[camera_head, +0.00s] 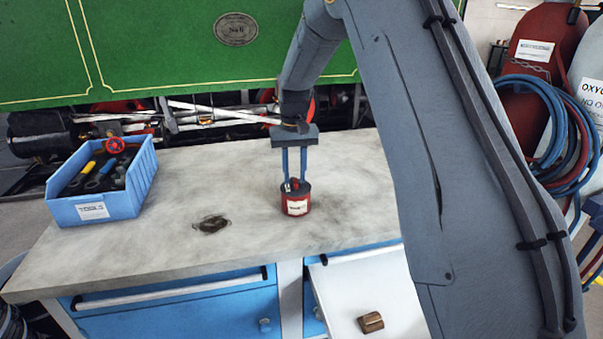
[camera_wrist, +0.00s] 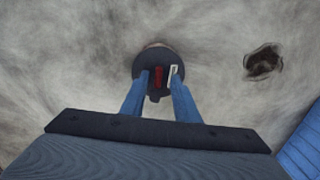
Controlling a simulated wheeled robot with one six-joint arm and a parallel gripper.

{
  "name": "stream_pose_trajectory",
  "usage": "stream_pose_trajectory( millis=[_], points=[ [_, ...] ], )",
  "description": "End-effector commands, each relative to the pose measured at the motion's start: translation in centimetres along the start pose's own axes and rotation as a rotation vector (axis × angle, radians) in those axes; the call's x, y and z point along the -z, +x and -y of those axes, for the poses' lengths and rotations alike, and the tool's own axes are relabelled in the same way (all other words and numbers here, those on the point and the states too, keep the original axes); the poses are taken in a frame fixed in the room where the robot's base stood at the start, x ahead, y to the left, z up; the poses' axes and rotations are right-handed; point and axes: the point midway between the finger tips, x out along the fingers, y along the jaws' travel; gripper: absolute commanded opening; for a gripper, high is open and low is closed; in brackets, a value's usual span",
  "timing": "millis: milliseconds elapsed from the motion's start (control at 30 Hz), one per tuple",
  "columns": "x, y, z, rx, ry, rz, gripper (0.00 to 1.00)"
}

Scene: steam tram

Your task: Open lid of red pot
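The red pot (camera_head: 296,206) stands upright on the workbench, with a white label on its front. Its dark round lid (camera_wrist: 160,57) is on it, seen from above in the wrist view. A small red part (camera_wrist: 158,77) and a pale part (camera_wrist: 174,72) show on top of the lid. My gripper (camera_head: 294,180) points down over the pot, its two blue fingers apart. In the wrist view my gripper (camera_wrist: 159,80) has its fingertips over the lid, one on each side of the red part, with gaps visible. Whether the fingertips touch the lid is unclear.
A blue tool bin (camera_head: 130,200) stands at the bench's left. A white drawer (camera_head: 365,290) stands open below. Gas cylinders with hoses (camera_head: 560,140) are at right.

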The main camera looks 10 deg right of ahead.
Motion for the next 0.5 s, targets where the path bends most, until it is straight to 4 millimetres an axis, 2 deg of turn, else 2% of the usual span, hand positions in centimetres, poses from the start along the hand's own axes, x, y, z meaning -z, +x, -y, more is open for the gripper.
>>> stream_pose_trajectory(
  millis=[133, 367, 400, 500],
  points=[
    [-0.01, 0.84, -0.21, 0.000, 0.003, 0.000, 0.28],
    [0.01, 0.97, -0.25, 0.000, 0.003, 0.000, 0.28],
    [0.01, 0.97, -0.25, 0.000, 0.003, 0.000, 0.26],
    [0.01, 0.95, -0.24, 0.000, 0.003, 0.000, 0.10]
  ],
)
